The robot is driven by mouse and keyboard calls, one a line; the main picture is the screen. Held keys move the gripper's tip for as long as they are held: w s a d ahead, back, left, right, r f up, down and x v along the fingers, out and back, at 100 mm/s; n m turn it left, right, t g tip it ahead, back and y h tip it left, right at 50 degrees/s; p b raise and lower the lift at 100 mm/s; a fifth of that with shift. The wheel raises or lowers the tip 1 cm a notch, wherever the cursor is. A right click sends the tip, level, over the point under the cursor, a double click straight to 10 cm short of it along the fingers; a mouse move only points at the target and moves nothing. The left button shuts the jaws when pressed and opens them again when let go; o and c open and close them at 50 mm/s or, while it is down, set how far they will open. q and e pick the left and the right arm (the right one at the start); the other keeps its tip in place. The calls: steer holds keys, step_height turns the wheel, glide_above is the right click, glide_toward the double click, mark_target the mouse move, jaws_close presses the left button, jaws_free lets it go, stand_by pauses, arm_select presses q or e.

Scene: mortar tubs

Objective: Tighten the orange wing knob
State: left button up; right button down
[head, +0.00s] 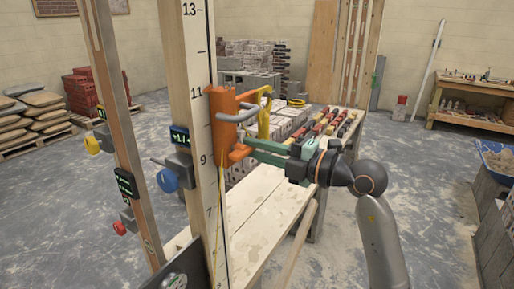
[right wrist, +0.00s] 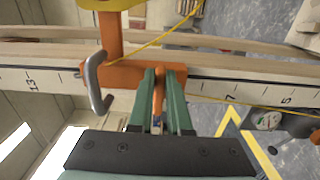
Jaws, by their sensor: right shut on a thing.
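An orange clamp bracket (head: 221,122) sits on an upright wooden post (head: 187,60) marked with numbers, near the 11 to 9 marks. A grey bent handle (head: 237,115) and a yellow hook-shaped part (head: 264,112) stick out from it. The orange wing knob (head: 238,153) is at the bracket's lower end. My right gripper (head: 250,149) reaches it from the right with its green fingers. In the right wrist view the fingers are shut on the wing knob (right wrist: 158,88), with the grey handle (right wrist: 96,82) beside them. The fingers hide the knob's sides. My left gripper is not in view.
A yellow line runs down the post below the bracket. A second post (head: 110,120) stands to the left with yellow and red knobs; a blue knob (head: 168,180) is on the nearer post. A long wooden bench (head: 262,215) lies behind.

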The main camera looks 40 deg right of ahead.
steer(key=shift+a+r, duration=0.1)
steer(key=shift+r, duration=0.1)
steer(key=c, duration=0.9)
jaws_free()
steer(key=shift+a, duration=0.15)
steer(key=shift+o, duration=0.2)
steer(key=shift+s+f, duration=0.1)
steer(key=shift+s+d, duration=0.25)
steer(key=b+v, duration=0.3)
steer(key=v, duration=0.8)
steer(key=shift+s, duration=0.45)
